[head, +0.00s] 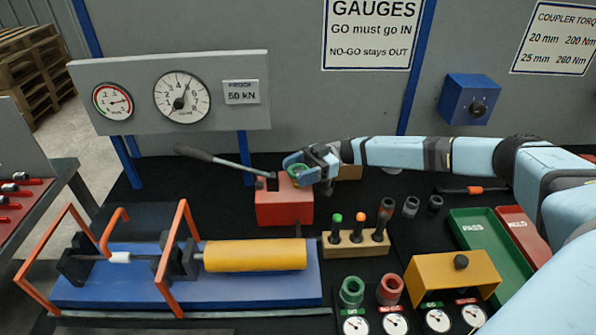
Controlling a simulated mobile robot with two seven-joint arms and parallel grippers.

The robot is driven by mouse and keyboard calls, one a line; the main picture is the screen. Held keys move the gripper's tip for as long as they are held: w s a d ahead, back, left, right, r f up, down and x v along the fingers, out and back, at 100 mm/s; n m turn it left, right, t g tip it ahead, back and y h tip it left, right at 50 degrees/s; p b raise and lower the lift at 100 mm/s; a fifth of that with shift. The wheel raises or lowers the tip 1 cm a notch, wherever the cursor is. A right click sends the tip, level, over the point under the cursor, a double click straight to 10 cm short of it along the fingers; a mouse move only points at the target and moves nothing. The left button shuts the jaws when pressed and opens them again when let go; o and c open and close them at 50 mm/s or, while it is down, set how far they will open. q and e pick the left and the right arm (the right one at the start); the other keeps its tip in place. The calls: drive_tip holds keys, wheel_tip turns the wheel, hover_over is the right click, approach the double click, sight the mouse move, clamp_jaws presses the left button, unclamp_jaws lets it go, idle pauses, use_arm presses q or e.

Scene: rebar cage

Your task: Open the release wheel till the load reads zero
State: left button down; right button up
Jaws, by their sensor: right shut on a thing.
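The release wheel (296,170) is a small green ring on the red hand pump (284,207), partly hidden by my fingers. My right gripper (304,168) is shut on it, its arm reaching in from the right. The pump's lever (220,160) slopes up to the left. The large load dial (182,97) on the grey panel has its needle pointing up and slightly right; the exact reading is too small to tell. A smaller red-edged dial (113,101) is left of it. My left gripper is not in view.
A blue test bed (190,290) with a yellow cylinder (255,255) and orange guards lies in front left. A wooden block (356,243) with upright gauges stands close to the pump. A yellow box (453,275), green tray (488,245) and red tray (524,232) are at right.

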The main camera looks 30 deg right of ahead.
sight(307, 166)
drive_tip(key=shift+n+g, duration=0.6)
drive_tip(key=shift+g, duration=0.4)
drive_tip(key=o, duration=0.9)
drive_tip(key=d+b, duration=0.1)
drive_tip(key=d, duration=0.5)
drive_tip(key=shift+w+d+b, duration=0.2)
drive_tip(key=shift+d+b, duration=0.2)
drive_tip(key=shift+d, duration=0.3)
drive_tip(key=shift+r, duration=0.1)
